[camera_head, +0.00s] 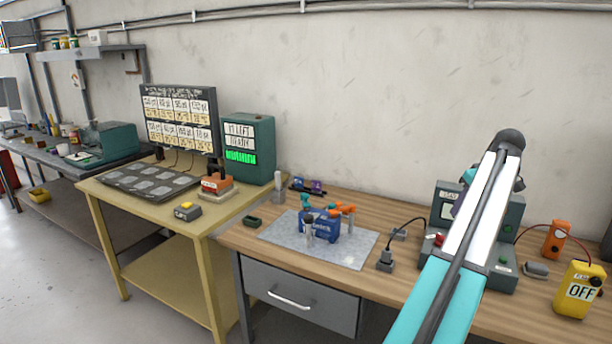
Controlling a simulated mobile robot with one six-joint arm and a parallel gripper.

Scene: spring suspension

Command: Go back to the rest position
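My white and teal arm rises from the bottom edge to a dark joint at the upper right, in front of the wooden workbench. My gripper cannot be made out; the part of the arm beyond the dark joint is mostly hidden behind the nearer link. A blue holder (322,228) with orange, teal and dark-topped pieces stands on a grey mat (366,244) on the workbench (399,282).
A grey test device (443,211) stands behind my arm. A yellow box marked OFF (579,291) and an orange device (555,239) are at the right. A yellow table (213,217) with a monitor (181,119) and a green machine (250,148) is at the left.

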